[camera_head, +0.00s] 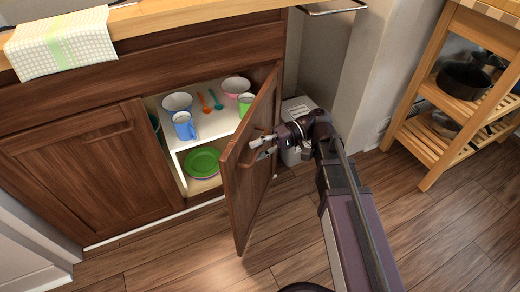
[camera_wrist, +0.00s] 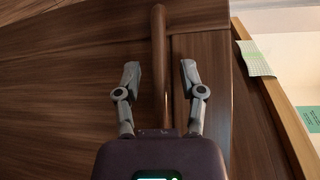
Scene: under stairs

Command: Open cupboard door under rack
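The right-hand brown cupboard door (camera_head: 246,195) stands ajar, swung outward under the counter. It fills much of the wrist view (camera_wrist: 65,120). Its long bar handle (camera_wrist: 159,45) runs between the two fingers of my gripper (camera_wrist: 160,78). The fingers are open, one on each side of the handle, with gaps between. In the head view my gripper (camera_head: 262,146) is at the door's outer face. The left-hand door (camera_head: 85,165) is shut.
Inside the cupboard are bowls (camera_head: 177,102), a blue mug (camera_head: 184,126) and green plates (camera_head: 203,161). A towel (camera_head: 62,42) hangs over the counter edge. A wooden rack (camera_head: 450,105) with pots stands to the right. The floor (camera_head: 190,255) before the door is clear.

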